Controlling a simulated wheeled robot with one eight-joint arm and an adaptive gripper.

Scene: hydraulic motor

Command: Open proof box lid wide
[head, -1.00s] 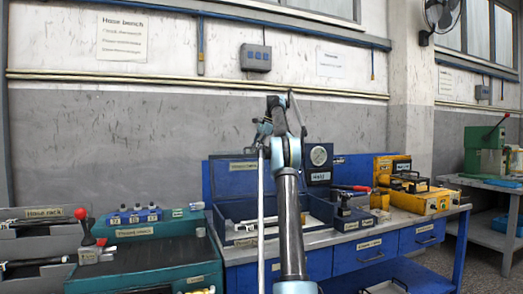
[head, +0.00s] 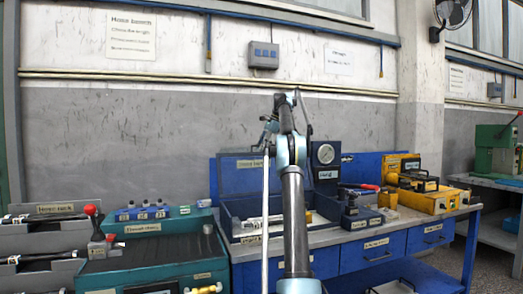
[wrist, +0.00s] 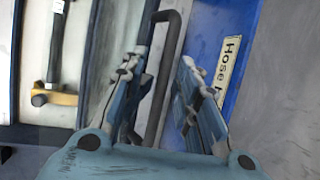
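The blue box (head: 232,228) stands on the bench behind my arm in the head view. Its blue lid (head: 230,180) stands about upright at the back, with a label near its top edge. In the wrist view, my gripper (wrist: 162,58) is open, with its two fingers apart. A blue panel with a "Hose" label (wrist: 230,66) lies to the right. My arm hides part of the box, and the gripper's fingers are not clear in the head view.
A gauge unit (head: 325,155) and a yellow machine (head: 432,200) stand to the right on the bench. A teal unit (head: 150,255) with a red-knobbed lever is at the left. A yellow-ended hose piece (wrist: 52,97) shows at the left of the wrist view.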

